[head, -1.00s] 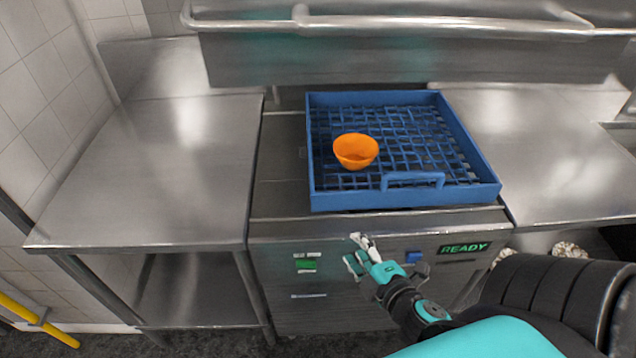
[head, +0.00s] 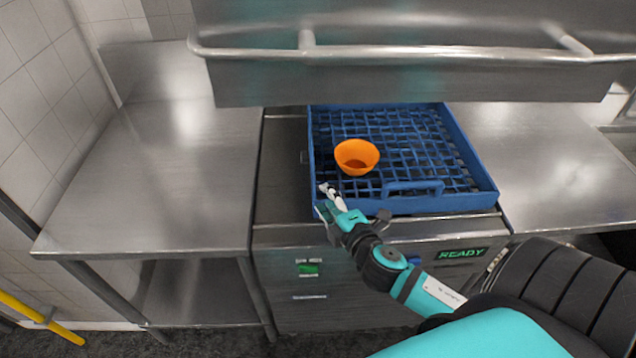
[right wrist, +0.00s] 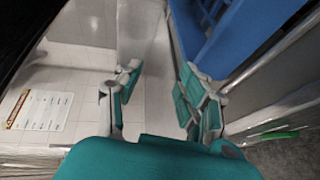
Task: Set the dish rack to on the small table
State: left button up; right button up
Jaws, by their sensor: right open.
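The blue dish rack (head: 398,203) sits flat on the dishwasher's steel top, with an orange bowl (head: 357,156) standing inside it. The small steel table (head: 150,190) stands to the left and its top is empty. My right gripper (head: 328,200) is at the rack's front left corner in the head view; I cannot tell if it touches. In the right wrist view, my right gripper (right wrist: 155,95) has its fingers apart with nothing between them, and the blue rack (right wrist: 235,35) lies to their right. My left gripper is not in view.
The steel hood (head: 400,75) with its bar hangs low over the rack's back edge. Another steel counter (head: 540,170) lies to the right. The dishwasher front has a green READY display (head: 461,253). A yellow pole (head: 40,320) is at lower left.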

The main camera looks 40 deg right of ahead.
aim_at(318, 201)
jog(key=x, duration=0.5)
jog(key=shift+w+p, duration=0.15)
jog(key=shift+p, duration=0.25)
jog(key=c, duration=0.8)
grip_shut()
grip_release()
jog(key=o, duration=0.8)
jog(key=v, duration=1.2)
